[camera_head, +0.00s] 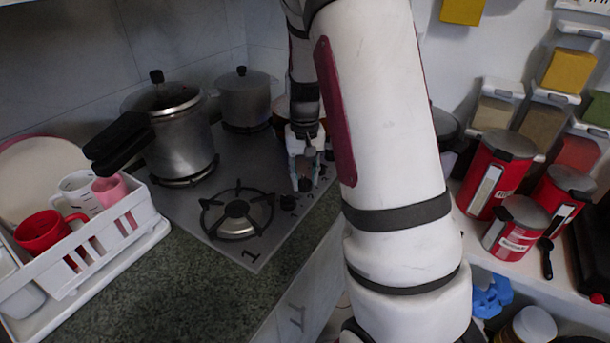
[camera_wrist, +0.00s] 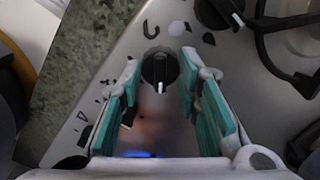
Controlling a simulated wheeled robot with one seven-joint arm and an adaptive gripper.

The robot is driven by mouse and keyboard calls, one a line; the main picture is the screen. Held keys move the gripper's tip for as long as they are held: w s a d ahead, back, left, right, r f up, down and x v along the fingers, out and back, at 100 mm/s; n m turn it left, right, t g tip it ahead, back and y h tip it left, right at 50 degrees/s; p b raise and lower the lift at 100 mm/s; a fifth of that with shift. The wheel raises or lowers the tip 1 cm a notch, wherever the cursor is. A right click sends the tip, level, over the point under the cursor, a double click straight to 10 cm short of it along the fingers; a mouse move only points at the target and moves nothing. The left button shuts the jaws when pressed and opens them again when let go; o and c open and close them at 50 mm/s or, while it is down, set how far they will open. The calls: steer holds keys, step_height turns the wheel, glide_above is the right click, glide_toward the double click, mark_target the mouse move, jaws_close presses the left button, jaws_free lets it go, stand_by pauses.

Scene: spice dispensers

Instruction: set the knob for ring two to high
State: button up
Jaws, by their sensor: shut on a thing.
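My gripper (camera_head: 304,178) points down at the row of knobs along the right edge of the hob (camera_head: 185,205). In the wrist view its two teal-lined fingers (camera_wrist: 160,75) stand on either side of a round black knob (camera_wrist: 160,70). It is shut on this knob. The knob's white pointer line points toward the bottom of the wrist picture. Another black knob (camera_head: 288,202) sits just in front of my gripper in the head view. I cannot read a ring number beside the held knob.
A bare burner (camera_head: 237,209) lies beside a painted 1. A pressure cooker (camera_head: 180,135) and a steel pot (camera_head: 244,98) stand on burners behind. A white dish rack (camera_head: 95,250) is at left. Red canisters (camera_head: 497,172) stand on the right shelf.

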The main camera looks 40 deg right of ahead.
mark_target(304, 179)
stand_by(0.4)
steer(key=o, duration=1.2)
steer(key=shift+c, duration=0.2)
step_height(304, 179, up, 12)
